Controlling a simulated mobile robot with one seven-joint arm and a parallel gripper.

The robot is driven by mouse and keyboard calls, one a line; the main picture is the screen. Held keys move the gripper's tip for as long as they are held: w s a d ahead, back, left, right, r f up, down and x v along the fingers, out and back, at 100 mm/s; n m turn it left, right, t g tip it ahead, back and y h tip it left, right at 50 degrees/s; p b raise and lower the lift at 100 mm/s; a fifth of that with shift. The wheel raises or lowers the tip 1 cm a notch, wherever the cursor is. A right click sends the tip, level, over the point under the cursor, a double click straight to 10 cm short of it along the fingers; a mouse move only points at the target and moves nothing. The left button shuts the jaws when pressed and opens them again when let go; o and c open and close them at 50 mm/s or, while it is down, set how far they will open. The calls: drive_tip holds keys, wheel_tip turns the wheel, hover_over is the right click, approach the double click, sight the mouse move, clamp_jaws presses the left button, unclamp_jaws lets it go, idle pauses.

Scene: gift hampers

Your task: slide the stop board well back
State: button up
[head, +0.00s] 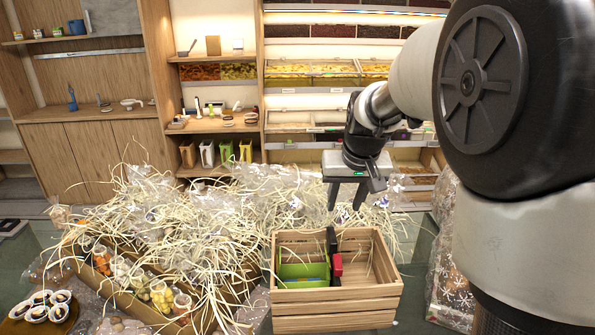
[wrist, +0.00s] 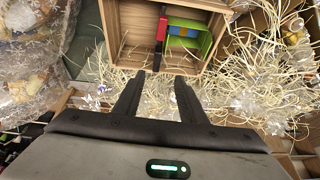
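A slatted wooden crate (head: 335,307) stands on the counter; the wrist view shows it at the top (wrist: 124,40). Inside it, a narrow upright black piece with a red block, probably the stop board (head: 332,243), stands across the crate near its middle; it also shows in the wrist view (wrist: 161,28). It is beside a green holder (head: 303,271) with something blue in it, in the crate's left part. My gripper (head: 347,204) is open and empty, above and behind the crate's back wall. Its fingers point toward the crate in the wrist view (wrist: 160,75), apart from the board.
Pale straw and clear bags (head: 200,215) heap left of and behind the crate. A long wooden tray with small jars (head: 160,295) lies at left. Wrapped hampers (head: 450,270) stand at right. Shelves (head: 215,125) line the back. The crate's right part holds only some straw.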

approach(332, 235)
drive_tip(key=x, duration=0.9)
drive_tip(key=shift+f, duration=0.1)
clamp_jaws()
